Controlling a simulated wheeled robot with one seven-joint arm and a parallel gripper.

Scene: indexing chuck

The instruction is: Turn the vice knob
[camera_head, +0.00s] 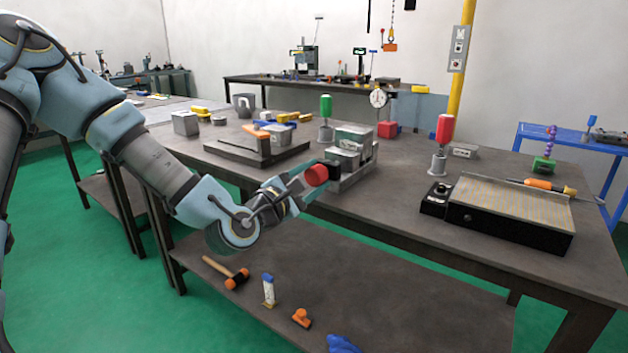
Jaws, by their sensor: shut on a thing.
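The vice (353,168) is a grey metal block on the front part of the dark workbench, near the middle of the view. Its red round knob (316,175) faces the front left. My gripper (318,174) reaches in from the left, low in front of the bench edge, and is shut on the red knob. The fingers lie along the knob's sides and partly hide it. The knob's turn angle cannot be told.
A flat dark plate (256,150) lies left of the vice. A green-handled tool (326,112) stands behind it. A black-sided magnetic chuck (505,212) and a red-handled tool (442,135) are at right. The lower shelf (400,310) holds a hammer (232,275). Bare bench top lies between vice and chuck.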

